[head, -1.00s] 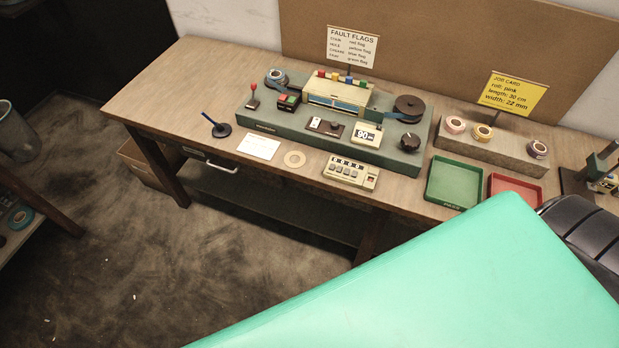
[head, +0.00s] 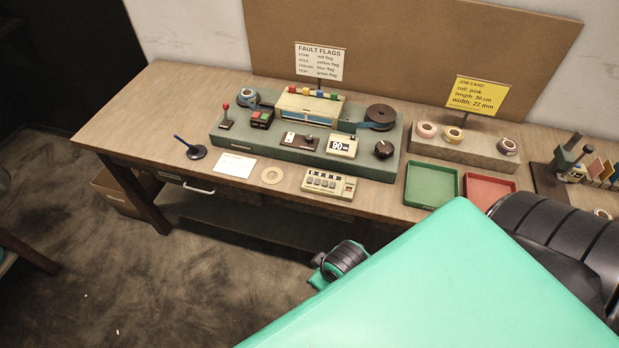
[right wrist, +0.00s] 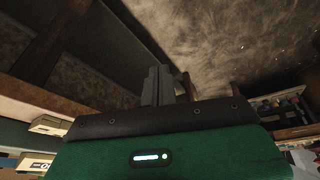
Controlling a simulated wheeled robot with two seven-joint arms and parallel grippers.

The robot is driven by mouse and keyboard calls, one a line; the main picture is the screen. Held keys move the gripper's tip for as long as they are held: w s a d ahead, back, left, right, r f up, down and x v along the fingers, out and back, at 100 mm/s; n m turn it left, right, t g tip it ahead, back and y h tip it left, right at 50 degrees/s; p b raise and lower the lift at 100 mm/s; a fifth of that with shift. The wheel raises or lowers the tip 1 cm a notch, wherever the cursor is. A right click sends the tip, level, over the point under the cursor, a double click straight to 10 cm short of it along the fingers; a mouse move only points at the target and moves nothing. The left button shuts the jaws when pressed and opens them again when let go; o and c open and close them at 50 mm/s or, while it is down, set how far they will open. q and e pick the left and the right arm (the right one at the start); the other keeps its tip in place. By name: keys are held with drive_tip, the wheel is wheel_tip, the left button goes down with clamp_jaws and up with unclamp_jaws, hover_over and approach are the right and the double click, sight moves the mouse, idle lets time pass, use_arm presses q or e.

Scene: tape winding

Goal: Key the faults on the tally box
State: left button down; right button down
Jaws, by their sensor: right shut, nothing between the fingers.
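The tally box (head: 329,184), a cream box with a row of grey keys, sits at the front edge of the bench in the head view. A small red spot shows at its right end. In the right wrist view my right gripper (right wrist: 157,86) is shut and empty, its fingers seen against the dark floor. A cream box (right wrist: 50,125) shows at the left of that view, apart from the fingers; I cannot tell for sure which box it is. My left gripper is not in view.
The green machine base (head: 222,138) stands behind the tally box. The fault flags sign (head: 319,62) stands behind.

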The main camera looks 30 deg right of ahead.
drive_tip(key=w+r+n+t+y, duration=0.1)
drive_tip(key=w+r+n, duration=0.25)
drive_tip(key=r, duration=0.25)
wheel_tip(320, 180, up, 9)
drive_tip(key=n+t+y, duration=0.2)
drive_tip(key=n+t, duration=0.2)
drive_tip(key=n, duration=0.3)
hover_over(310, 180)
drive_tip(key=shift+s+d+r+m, duration=0.1)
drive_tip(key=shift+s+d+m, duration=0.2)
drive_tip(key=shift+s, duration=0.1)
wheel_tip(310, 180, down, 7)
drive_tip(key=b, duration=0.6)
drive_tip(key=shift+r, duration=0.2)
wheel_tip(310, 180, down, 2)
drive_tip(key=shift+f+b, duration=0.1)
drive_tip(key=shift+b, duration=0.35)
drive_tip(key=shift+f, duration=0.2)
